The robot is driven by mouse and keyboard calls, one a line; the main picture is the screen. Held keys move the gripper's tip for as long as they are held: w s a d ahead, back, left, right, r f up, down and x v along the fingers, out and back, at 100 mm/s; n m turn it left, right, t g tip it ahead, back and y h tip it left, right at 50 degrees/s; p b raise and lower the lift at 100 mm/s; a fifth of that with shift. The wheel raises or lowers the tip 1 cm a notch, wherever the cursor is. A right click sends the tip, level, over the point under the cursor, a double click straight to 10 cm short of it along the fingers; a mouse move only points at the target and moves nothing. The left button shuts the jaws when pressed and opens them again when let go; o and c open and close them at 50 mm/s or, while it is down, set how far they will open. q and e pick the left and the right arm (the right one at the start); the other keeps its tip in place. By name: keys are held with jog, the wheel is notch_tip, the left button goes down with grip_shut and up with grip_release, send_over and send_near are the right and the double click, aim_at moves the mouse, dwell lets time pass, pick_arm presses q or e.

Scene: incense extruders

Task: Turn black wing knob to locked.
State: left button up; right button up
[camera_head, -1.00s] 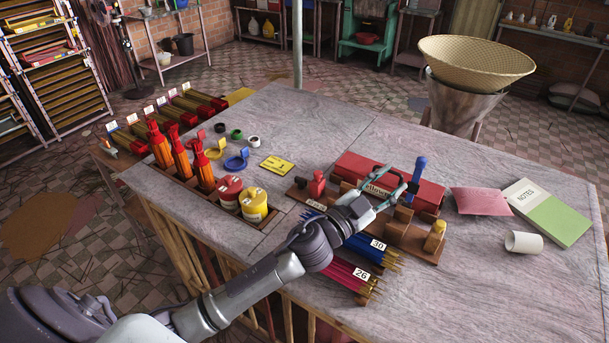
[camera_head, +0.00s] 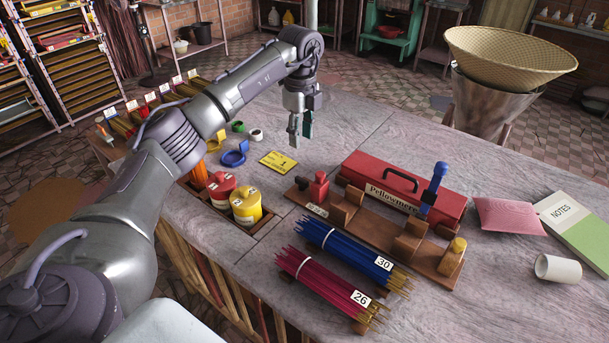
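I cannot make out a black wing knob in this view. My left gripper (camera_head: 301,133) hangs with its fingers pointing down above the far middle of the grey table (camera_head: 345,115). Its two fingertips look apart, seen at an angle, with nothing visible between them. It is behind the red box (camera_head: 433,205) and to the right of the yellow card (camera_head: 278,162). My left arm crosses the left side of the view and hides much of the extruder row there. My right gripper is not in view.
A wooden rack (camera_head: 379,232) with a blue-handled tool (camera_head: 434,186) stands before the red box. Blue sticks (camera_head: 350,250) and magenta sticks (camera_head: 325,280) lie in front. Red and yellow canisters (camera_head: 247,207) sit at left. A white cup (camera_head: 557,268) lies at right.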

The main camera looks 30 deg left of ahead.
aim_at(302, 179)
pick_arm(q)
notch_tip(302, 179, down, 14)
jog(key=shift+r+p, duration=0.2)
jog(key=shift+p, duration=1)
grip_shut()
